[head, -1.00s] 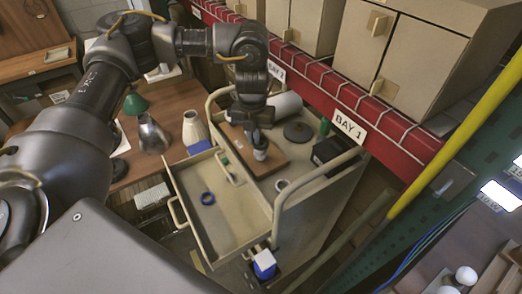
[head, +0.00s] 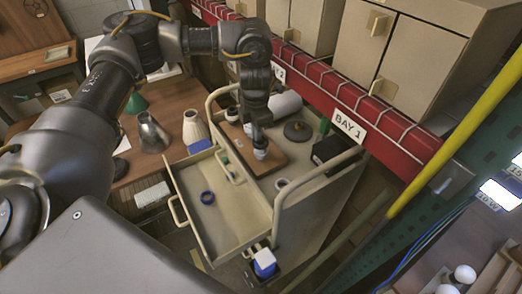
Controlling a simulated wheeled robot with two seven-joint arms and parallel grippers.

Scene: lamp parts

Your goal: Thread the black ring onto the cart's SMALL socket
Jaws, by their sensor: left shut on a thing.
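The cart (head: 318,200) stands in the middle with a brown board (head: 273,161) on its top. A pale socket (head: 261,153) stands on the board directly under my left gripper (head: 260,146). Another pale socket with a dark top (head: 232,114) stands near the board's far end. My left gripper points down and is shut on a small dark thing, apparently the black ring, at the nearer socket's top. The fingers hide most of the ring, and I cannot tell whether it is around the socket or just above it. My right gripper is out of view.
The red shelf beam (head: 385,133) runs behind the cart.

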